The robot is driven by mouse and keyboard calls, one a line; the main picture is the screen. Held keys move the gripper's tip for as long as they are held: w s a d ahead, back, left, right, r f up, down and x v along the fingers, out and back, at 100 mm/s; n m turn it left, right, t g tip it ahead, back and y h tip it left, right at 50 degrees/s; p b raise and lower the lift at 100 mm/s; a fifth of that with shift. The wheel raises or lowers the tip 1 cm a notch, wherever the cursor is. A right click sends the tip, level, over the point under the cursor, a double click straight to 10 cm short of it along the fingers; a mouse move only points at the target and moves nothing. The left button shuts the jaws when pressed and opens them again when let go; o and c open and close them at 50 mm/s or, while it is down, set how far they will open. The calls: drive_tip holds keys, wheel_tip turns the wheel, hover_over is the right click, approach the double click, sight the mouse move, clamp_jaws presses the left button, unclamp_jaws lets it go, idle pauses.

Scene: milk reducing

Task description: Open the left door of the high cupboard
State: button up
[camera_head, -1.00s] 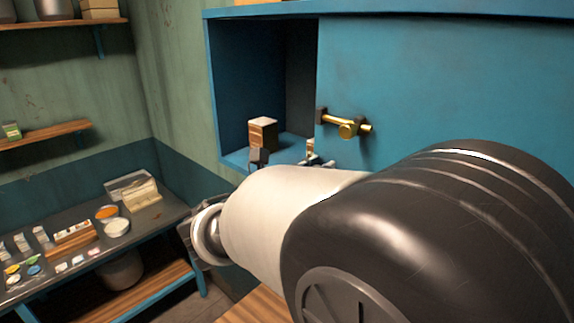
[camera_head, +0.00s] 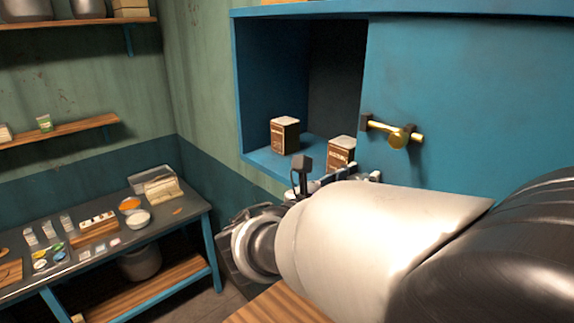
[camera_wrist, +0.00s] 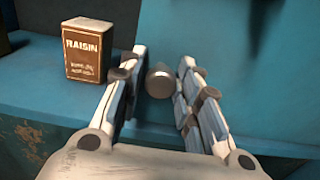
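The high blue cupboard (camera_head: 300,13) has an uncovered compartment at its left. Its blue door panel (camera_head: 480,80) covers the front to the right of that gap and bears a brass handle (camera_head: 396,134) on dark mounts. My gripper reaches the cupboard's lower edge below and left of this handle; my arm partly hides it in the head view. In the wrist view my gripper (camera_wrist: 162,62) has its fingers apart in front of the blue panel (camera_wrist: 240,75). A dark round knob-like end (camera_wrist: 160,80) shows between them; I cannot tell what it belongs to or whether the fingers touch it.
Inside stand a brown box (camera_head: 285,136) and another box (camera_head: 341,153) near the panel's edge. A raisin box (camera_wrist: 87,50) is left of my fingers in the wrist view. A table (camera_head: 190,218) with small items stands at left; a wall shelf (camera_head: 65,137) is above.

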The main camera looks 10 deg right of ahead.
drive_tip(key=v, duration=1.2)
drive_tip(key=shift+d, duration=0.1)
drive_tip(key=s+d+f+m+g+y+b, duration=0.2)
drive_tip(key=s+d+f+m+b, duration=0.15)
drive_tip(key=f, duration=0.35)
drive_tip(key=s+d+f+m+g+y+b, duration=0.1)
drive_tip(key=s+d+f+m+g+b, duration=0.25)
drive_tip(key=f, duration=0.35)
drive_tip(key=s+d+f+m+g+y+b, duration=0.25)
drive_tip(key=s+d+f+b, duration=0.2)
drive_tip(key=f, duration=0.25)
drive_tip(key=s+a+f+m+t+y+b, duration=0.1)
drive_tip(key=s+a+f+m+y+b, duration=0.1)
drive_tip(key=f+m+b, duration=0.3)
drive_tip(key=s+a+f+m+t+y+b, duration=0.1)
drive_tip(key=a+f+m+y+b, duration=0.3)
drive_tip(key=f, duration=0.4)
drive_tip(key=s+a+f+m+y+b, duration=0.3)
drive_tip(key=f+m+b, duration=0.3)
drive_tip(key=f, duration=0.1)
drive_tip(key=shift+f+t, duration=0.25)
drive_tip(key=shift+t, duration=0.15)
